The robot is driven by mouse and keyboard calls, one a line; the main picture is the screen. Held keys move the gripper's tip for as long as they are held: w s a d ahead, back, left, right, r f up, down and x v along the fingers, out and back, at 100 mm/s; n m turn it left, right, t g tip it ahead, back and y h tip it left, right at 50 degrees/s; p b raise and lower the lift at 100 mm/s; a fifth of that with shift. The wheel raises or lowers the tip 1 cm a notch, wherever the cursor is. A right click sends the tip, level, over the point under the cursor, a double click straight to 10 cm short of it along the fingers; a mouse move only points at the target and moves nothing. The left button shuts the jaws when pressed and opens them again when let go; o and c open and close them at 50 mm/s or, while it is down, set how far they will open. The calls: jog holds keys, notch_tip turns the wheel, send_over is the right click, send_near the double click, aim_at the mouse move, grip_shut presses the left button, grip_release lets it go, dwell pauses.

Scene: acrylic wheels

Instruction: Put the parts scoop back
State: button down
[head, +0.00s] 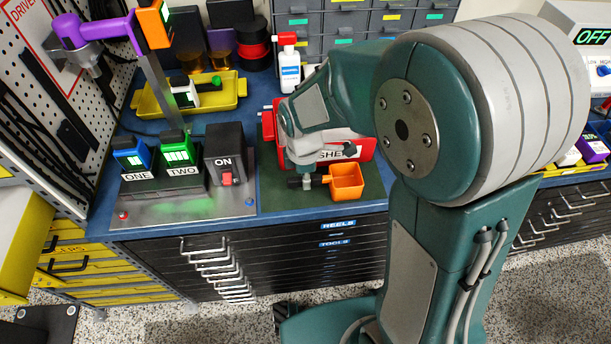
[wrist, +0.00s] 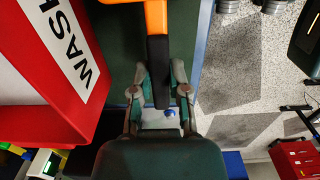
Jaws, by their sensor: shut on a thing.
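The parts scoop is an orange square cup (head: 345,182) with a black handle (wrist: 159,75). My gripper (head: 306,182) is shut on the handle, with one finger on each side of it in the wrist view (wrist: 161,92). The cup points away from the gripper, to the right in the head view, over the dark green mat (head: 285,195) near the front edge of the bench. A red bin (head: 366,146) with a white washers label stands just behind the scoop. My arm hides part of the bin. I cannot tell whether the scoop touches the mat.
A grey plate with a two-battery charger (head: 180,150) and an ON switch box (head: 225,150) sits left of the gripper. A yellow tray (head: 228,92) and a white bottle (head: 289,72) stand farther back. Black drawers (head: 290,262) lie below the bench edge.

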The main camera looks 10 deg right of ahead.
jog(key=c, duration=0.6)
grip_release()
notch_tip(320, 180, up, 12)
jog(key=s+d+r+m+t, duration=0.2)
jog(key=s+d+m, duration=0.1)
jog(key=m, duration=0.3)
jog(key=s+d+r+m+t, duration=0.1)
jog(key=s+d+r+m, duration=0.1)
jog(key=s+m, duration=0.4)
jog(key=s+d+r+m+t, duration=0.2)
jog(key=s+d+m, duration=0.2)
jog(key=s+m, duration=0.1)
jog(key=shift+s+d+r+m+t, duration=0.15)
jog(key=shift+m+t, duration=0.15)
jog(key=shift+m, duration=0.2)
